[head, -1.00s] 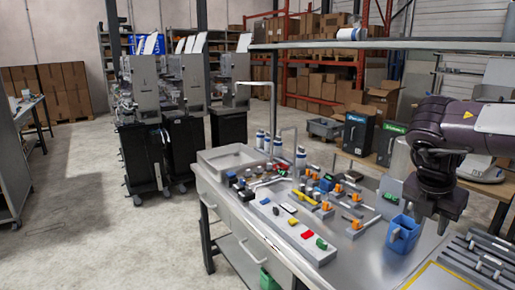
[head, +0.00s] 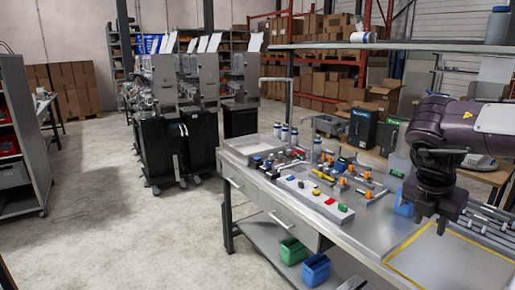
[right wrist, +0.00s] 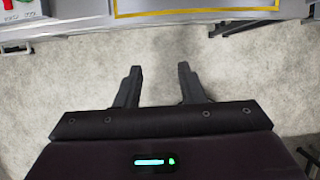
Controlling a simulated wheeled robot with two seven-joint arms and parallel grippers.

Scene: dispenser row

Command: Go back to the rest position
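My right gripper (head: 432,222) hangs in front of the workbench (head: 372,242) at the right of the head view, pointing down. In the right wrist view its two fingers (right wrist: 159,70) are apart with nothing between them. Bare floor (right wrist: 235,75) shows below them, and the bench edge is at the top. A blue container (head: 402,203) on the bench is mostly hidden behind the gripper in the head view. My left gripper is in neither current view.
The bench holds a grey block with coloured pieces (head: 312,197), several orange-handled tools and a yellow-taped area (head: 455,258). Green (head: 293,251) and blue (head: 315,268) bins sit on its lower shelf. A grey shelf (head: 28,145) stands left. The floor (head: 130,235) between is clear.

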